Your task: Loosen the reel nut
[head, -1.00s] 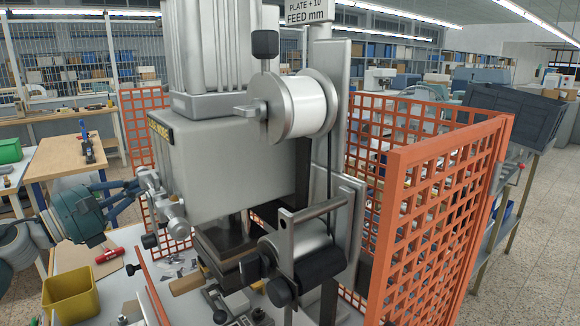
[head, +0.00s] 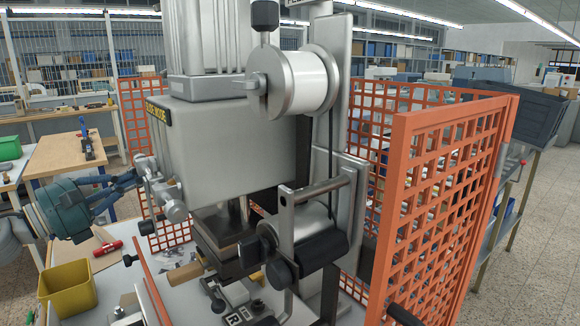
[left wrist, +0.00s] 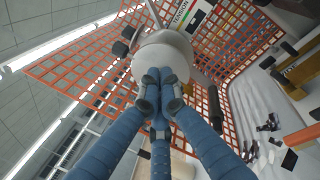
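The foil reel (head: 305,82), a white roll between grey flanges, sits high on the grey press (head: 225,145). A grey winged nut (head: 252,82) shows on the reel's left side. My left gripper (head: 138,180) has blue fingers pointing right at the press's left side, well left of and below the nut in the head picture. In the left wrist view, its fingertips (left wrist: 160,85) are drawn together in front of a pale round disc (left wrist: 162,55), seemingly a reel flange. The fingertips cover the disc's lower middle. I see nothing held. My right gripper is out of view.
An orange mesh guard (head: 440,190) stands right of and behind the press. A lower roller with black knobs (head: 283,272) projects at the front. A yellow bin (head: 68,289) and a red-handled tool (head: 107,248) lie at the lower left. A dark rod end (head: 405,315) shows at the bottom edge.

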